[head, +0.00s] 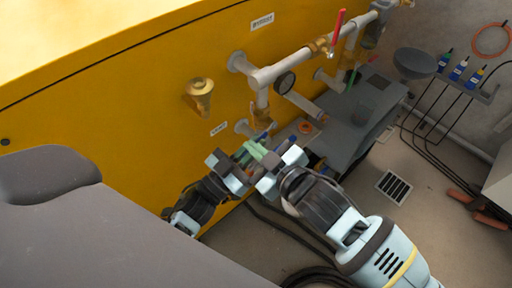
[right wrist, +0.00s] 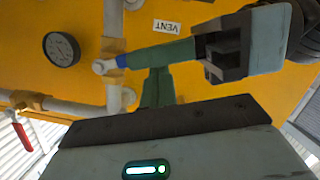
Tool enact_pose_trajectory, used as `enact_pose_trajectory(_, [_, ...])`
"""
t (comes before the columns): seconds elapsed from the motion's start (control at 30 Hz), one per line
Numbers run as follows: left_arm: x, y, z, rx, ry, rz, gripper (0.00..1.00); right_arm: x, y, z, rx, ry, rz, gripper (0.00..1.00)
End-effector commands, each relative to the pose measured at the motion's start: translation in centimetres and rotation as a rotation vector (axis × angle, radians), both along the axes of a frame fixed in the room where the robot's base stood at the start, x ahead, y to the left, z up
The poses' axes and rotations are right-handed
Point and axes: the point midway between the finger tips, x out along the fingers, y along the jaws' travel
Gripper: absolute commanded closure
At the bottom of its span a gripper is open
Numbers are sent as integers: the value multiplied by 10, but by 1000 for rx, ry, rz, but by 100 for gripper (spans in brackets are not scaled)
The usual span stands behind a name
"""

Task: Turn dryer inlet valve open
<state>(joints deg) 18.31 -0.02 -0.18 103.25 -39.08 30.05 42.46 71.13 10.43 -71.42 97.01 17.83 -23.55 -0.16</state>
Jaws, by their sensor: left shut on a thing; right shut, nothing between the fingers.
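A valve lever with a blue end (right wrist: 122,61) sits on the pipework in front of the yellow panel. In the right wrist view my left gripper (right wrist: 135,56) comes in from the right, its green fingers shut on the blue lever end. My right gripper (right wrist: 157,74) is shut and empty, its green fingers just below the left ones; I cannot tell whether they touch. In the head view my left gripper (head: 247,150) and right gripper (head: 260,151) meet below the pipes and mostly hide the lever. No readable label names the dryer inlet valve.
A red valve lever (head: 337,30) stands on the upper pipe. A pressure gauge (head: 284,82) and a brass fitting (head: 200,95) are nearby. A VENT label (right wrist: 166,26) is on the yellow panel (head: 130,110). A grey bench (head: 365,115) and hoses lie to the right.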

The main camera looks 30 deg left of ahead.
Motion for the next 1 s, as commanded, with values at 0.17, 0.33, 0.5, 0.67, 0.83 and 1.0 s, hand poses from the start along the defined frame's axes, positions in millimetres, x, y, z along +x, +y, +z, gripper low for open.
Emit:
enact_pose_trajectory(0.17, [-1, 0, -2, 1, 5, 1, 100, 3, -1, -13, -22, -49, -1, 100])
enact_pose_trajectory(0.33, [-1, -1, -2, 1, 3, -1, 100, 4, -3, -17, -30, -50, -4, 100])
enact_pose_trajectory(0.5, [-1, -1, 0, -1, -2, -3, 78, 4, -4, -18, -35, -49, -6, 100])
enact_pose_trajectory(0.67, [-1, -3, 3, -3, -10, -7, 71, 5, -4, -18, -35, -49, -6, 100])
enact_pose_trajectory(0.83, [-1, -3, 4, -4, -12, -9, 71, 5, -4, -18, -35, -49, -6, 100])
enact_pose_trajectory(1.0, [0, -4, 5, -6, -13, -9, 71, 5, -4, -18, -35, -48, -7, 100])
